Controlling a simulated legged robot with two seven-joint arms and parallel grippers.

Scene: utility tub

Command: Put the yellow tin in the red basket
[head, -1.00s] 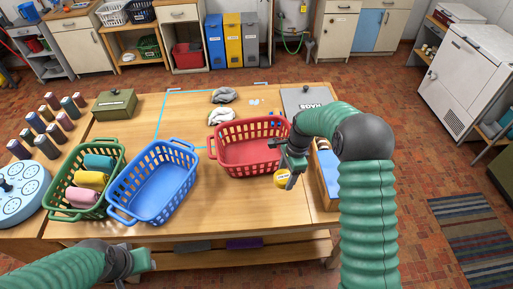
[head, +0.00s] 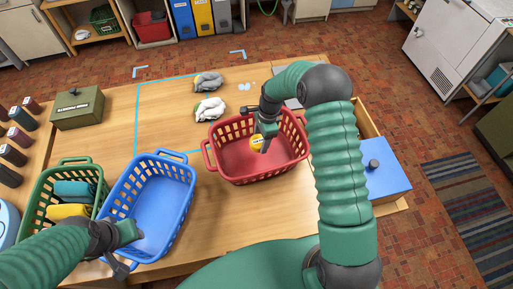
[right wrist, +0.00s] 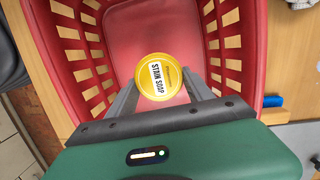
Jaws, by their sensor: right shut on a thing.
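The yellow tin (head: 257,142), labelled "STAIN SOAP", is held by my right gripper (head: 262,140), over the inside of the red basket (head: 235,170). In the right wrist view the round yellow tin (right wrist: 159,77) sits between the two fingers, with the red basket's floor (right wrist: 150,30) behind it. I cannot tell how far the tin is above the floor. My left gripper (head: 125,250) is near the front of the blue basket; whether its fingers are open is unclear.
The blue basket (head: 183,190) is empty, left of the red one. The green basket (head: 38,190) holds rolled cloths. A blue-lidded box (head: 378,170) is at right. A dark green box (head: 75,108) stands at back left.

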